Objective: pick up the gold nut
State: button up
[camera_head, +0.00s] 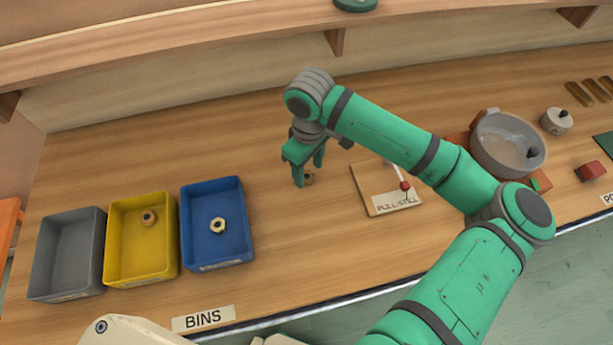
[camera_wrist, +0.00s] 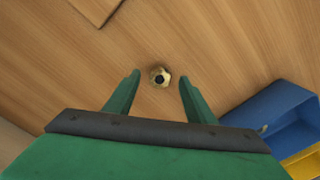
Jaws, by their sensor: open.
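A gold nut (camera_head: 309,179) lies on the wooden bench, partly hidden by my gripper in the head view. In the wrist view the nut (camera_wrist: 160,83) lies flat with its dark hole facing up. My gripper (camera_head: 308,173) points down at it, and its two green fingers are spread apart with nothing held. In the wrist view the nut appears between the two fingertips of my gripper (camera_wrist: 159,75), with a gap on each side. I cannot tell exactly how high the tips are above the bench.
A blue bin (camera_head: 232,248) holds a pale gold nut (camera_head: 217,225); a yellow bin (camera_head: 140,268) holds a copper-brown nut (camera_head: 149,217). A grey bin (camera_head: 68,260) looks empty. Right of my gripper lies a labelled board (camera_head: 380,207), then a metal pot (camera_head: 500,150). Bench around the nut is clear.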

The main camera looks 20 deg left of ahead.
aim_at(307, 178)
jog(key=shift+f, duration=1.25)
jog(key=c, duration=1.2)
jog(key=shift+r, duration=0.1)
